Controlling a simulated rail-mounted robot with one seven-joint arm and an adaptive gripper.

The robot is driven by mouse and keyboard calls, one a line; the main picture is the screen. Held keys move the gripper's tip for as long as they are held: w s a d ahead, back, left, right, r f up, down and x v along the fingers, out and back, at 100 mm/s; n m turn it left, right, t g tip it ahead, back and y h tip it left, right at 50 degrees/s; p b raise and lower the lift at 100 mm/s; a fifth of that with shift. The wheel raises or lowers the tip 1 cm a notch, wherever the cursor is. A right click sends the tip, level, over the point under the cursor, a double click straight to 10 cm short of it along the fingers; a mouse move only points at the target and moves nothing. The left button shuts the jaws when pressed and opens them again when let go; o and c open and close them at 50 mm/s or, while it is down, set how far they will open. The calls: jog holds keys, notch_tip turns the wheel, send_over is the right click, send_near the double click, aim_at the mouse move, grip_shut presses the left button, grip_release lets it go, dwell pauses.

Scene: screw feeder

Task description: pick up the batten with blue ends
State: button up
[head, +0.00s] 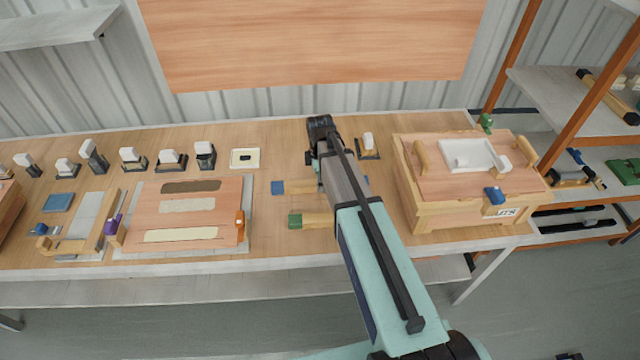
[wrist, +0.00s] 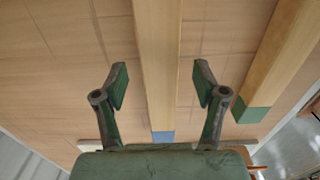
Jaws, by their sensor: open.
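The batten with blue ends (head: 300,186) lies on the bench, its left blue end (head: 277,187) in plain view and its middle hidden behind my arm in the head view. In the wrist view the batten (wrist: 158,60) runs up the middle, with one blue end (wrist: 163,136) near the gripper body. My gripper (wrist: 161,76) is open and empty, with one finger on each side of the batten and a gap on both sides. I cannot tell how high the fingertips are above the bench. In the head view my arm hides the fingers.
A batten with a green end (head: 295,221) lies nearer the front edge; it also shows at the right of the wrist view (wrist: 285,60). A wooden crate (head: 408,190) stands to the right. A board with slots (head: 186,220) lies to the left.

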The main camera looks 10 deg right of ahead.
jog(key=shift+f, duration=1.15)
jog(key=shift+c, duration=0.4)
grip_shut()
jog(key=shift+r, duration=0.2)
